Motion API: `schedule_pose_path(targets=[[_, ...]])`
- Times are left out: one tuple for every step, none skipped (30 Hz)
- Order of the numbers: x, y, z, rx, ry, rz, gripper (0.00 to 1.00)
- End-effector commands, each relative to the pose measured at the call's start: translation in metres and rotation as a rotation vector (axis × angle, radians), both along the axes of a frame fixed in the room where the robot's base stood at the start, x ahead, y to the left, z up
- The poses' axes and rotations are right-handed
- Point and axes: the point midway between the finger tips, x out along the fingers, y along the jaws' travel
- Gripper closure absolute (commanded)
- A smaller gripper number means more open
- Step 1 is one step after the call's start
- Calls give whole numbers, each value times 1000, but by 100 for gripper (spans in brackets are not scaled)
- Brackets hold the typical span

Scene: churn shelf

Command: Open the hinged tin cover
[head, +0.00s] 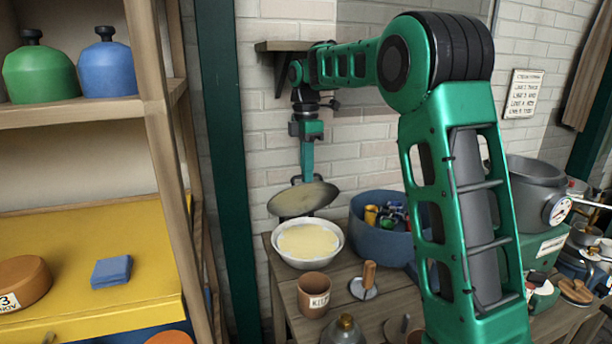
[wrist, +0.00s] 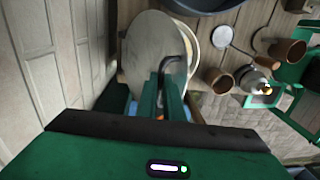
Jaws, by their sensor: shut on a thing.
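The round tin cover (head: 303,199) is tilted up at the back of a white bowl (head: 286,261) of pale yellow contents on the wooden table. The cover's lower edge is near the bowl's back rim; I cannot make out the hinge. My gripper (head: 307,178) reaches down from above and is shut on the cover's handle. In the wrist view the cover (wrist: 143,50) fills the middle, with its dark bent handle (wrist: 183,50) between the fingers (wrist: 165,98). A pale strip of the bowl's rim shows to the right of the cover.
A blue tub (head: 375,248) of small items stands right of the bowl. A brown pot (head: 314,300) and a wooden-handled tool (head: 367,280) are in front. A brick wall (head: 265,130) is close behind; a wooden shelf (head: 165,140) stands left.

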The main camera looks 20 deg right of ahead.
Motion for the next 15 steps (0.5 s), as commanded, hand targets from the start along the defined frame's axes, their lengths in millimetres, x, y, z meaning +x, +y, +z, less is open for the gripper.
schedule_pose_path(targets=[[0,2,2,0,-2,6,90],[0,2,2,0,-2,6,83],[-1,2,2,0,-2,5,74],[-1,2,2,0,-2,5,74],[-1,2,2,0,-2,5,74],[-1,1,2,0,-1,4,74],[-1,1,2,0,-1,4,74],[-1,1,2,0,-1,4,74],[-1,1,2,0,-1,3,74],[-1,1,2,0,-1,3,74],[-1,1,2,0,-1,3,74],[-1,1,2,0,-1,3,74],[-1,1,2,0,-1,3,74],[-1,1,2,0,-1,2,74],[-1,1,2,0,-1,2,74]])
